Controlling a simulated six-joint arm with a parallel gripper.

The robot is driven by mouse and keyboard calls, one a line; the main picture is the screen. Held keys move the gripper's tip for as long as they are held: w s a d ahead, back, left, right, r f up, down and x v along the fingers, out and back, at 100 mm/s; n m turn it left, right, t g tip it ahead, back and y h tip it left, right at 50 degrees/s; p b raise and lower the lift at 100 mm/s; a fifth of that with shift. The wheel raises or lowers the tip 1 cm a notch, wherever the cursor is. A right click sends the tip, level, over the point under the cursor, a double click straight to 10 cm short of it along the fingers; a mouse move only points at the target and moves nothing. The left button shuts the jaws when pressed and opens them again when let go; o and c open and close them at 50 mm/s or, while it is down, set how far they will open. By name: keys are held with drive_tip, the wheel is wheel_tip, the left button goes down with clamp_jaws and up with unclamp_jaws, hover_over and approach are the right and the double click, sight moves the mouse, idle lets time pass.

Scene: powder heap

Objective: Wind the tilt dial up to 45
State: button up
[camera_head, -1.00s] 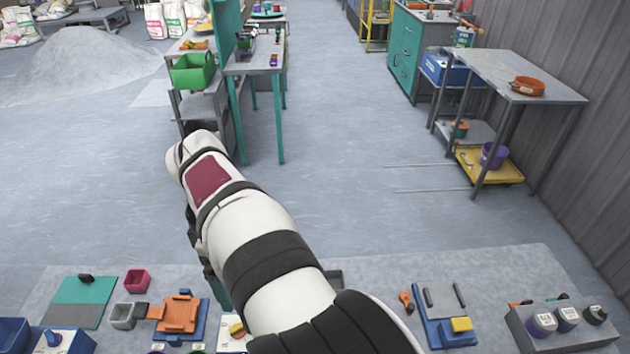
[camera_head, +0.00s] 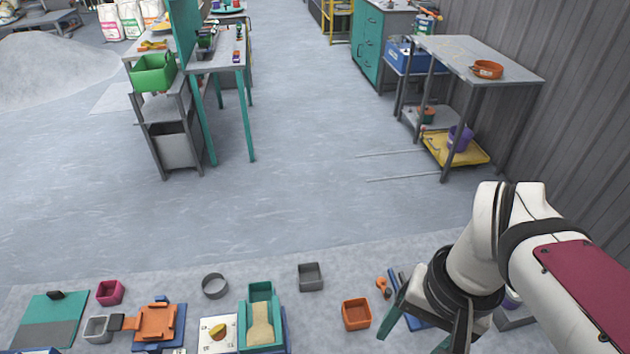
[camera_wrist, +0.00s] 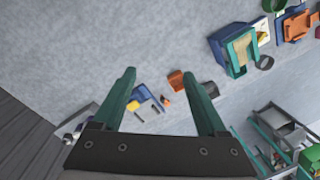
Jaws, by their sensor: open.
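A white plate (camera_head: 207,336) with a yellow and red knob (camera_head: 218,332), which looks like the tilt dial, lies at the near edge in the head view. Its reading is too small to make out. Right beside it is a teal trough (camera_head: 260,292) holding pale powder, on a blue base. The trough also shows at upper right in the wrist view (camera_wrist: 240,52). My gripper (camera_head: 412,342) is at the lower right in the head view, well right of the dial. In the wrist view its teal fingers (camera_wrist: 158,74) are apart with nothing between them.
An orange box (camera_head: 356,314) and a grey box (camera_head: 311,277) stand between trough and gripper. A grey ring (camera_head: 215,286) and an orange fixture (camera_head: 156,322) are left. A blue tray with a yellow block (camera_wrist: 134,105) lies near my gripper. Open floor lies beyond.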

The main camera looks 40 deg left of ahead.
drive_tip(key=w+a+n, duration=0.2)
drive_tip(key=a+n, duration=0.3)
drive_tip(key=a, duration=0.6)
drive_tip(key=n+h, duration=0.1)
drive_tip(key=n, duration=0.7)
hover_over(216, 329)
wheel_tip(216, 329, down, 6)
drive_tip(key=f, duration=0.1)
drive_tip(key=shift+t, duration=0.3)
wheel_tip(216, 329, down, 15)
drive_tip(key=shift+f, duration=0.15)
drive_tip(key=shift+c, duration=0.3)
clamp_jaws()
